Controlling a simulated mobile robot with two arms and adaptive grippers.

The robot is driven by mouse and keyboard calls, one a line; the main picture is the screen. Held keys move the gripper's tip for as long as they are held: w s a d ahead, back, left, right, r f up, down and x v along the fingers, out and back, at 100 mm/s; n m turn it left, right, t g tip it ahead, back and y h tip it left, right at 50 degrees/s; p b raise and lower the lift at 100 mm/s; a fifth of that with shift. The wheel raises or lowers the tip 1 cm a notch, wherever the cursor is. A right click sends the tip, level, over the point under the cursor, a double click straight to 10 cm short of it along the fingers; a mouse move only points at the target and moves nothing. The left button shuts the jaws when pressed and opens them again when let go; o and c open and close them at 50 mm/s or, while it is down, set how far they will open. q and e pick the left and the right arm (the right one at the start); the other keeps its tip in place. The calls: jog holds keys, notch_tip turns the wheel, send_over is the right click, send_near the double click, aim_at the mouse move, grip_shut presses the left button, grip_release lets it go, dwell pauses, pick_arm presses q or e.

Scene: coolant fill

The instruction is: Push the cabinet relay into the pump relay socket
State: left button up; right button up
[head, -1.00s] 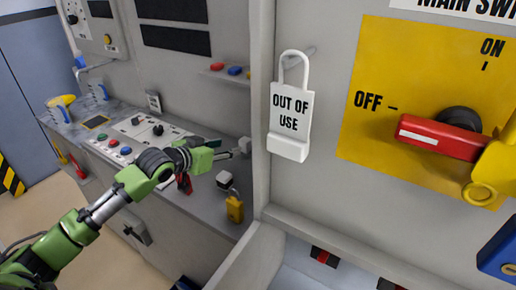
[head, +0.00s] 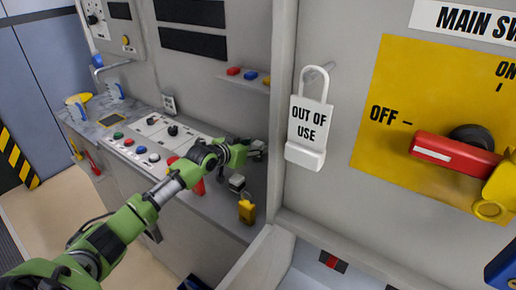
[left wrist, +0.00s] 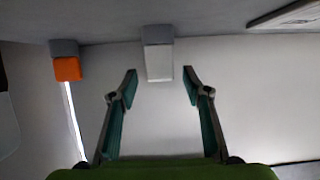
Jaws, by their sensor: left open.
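A small pale grey block (head: 259,145), possibly the relay, is at the back of the counter near the cabinet side. In the left wrist view a pale block (left wrist: 158,55) lies straight ahead, between the lines of the fingers and just beyond their tips. My left gripper (left wrist: 159,74) is open and empty. In the head view the left gripper (head: 250,152) is close to the grey block, its fingers partly hidden. A second white-topped cube (head: 237,182) is on the counter nearer to me. I cannot make out which thing is the pump relay socket. My right gripper is out of view.
A yellow padlock (head: 246,211) is at the counter's front edge. A button panel (head: 150,138) is left of the gripper. The cabinet has an "out of use" tag (head: 308,123) and a red switch handle (head: 455,155). An orange block (left wrist: 67,68) shows in the left wrist view.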

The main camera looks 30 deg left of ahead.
pick_arm(q)
jog(key=shift+x, duration=1.4)
jog(key=shift+c, duration=0.3)
jog(key=c, duration=1.1)
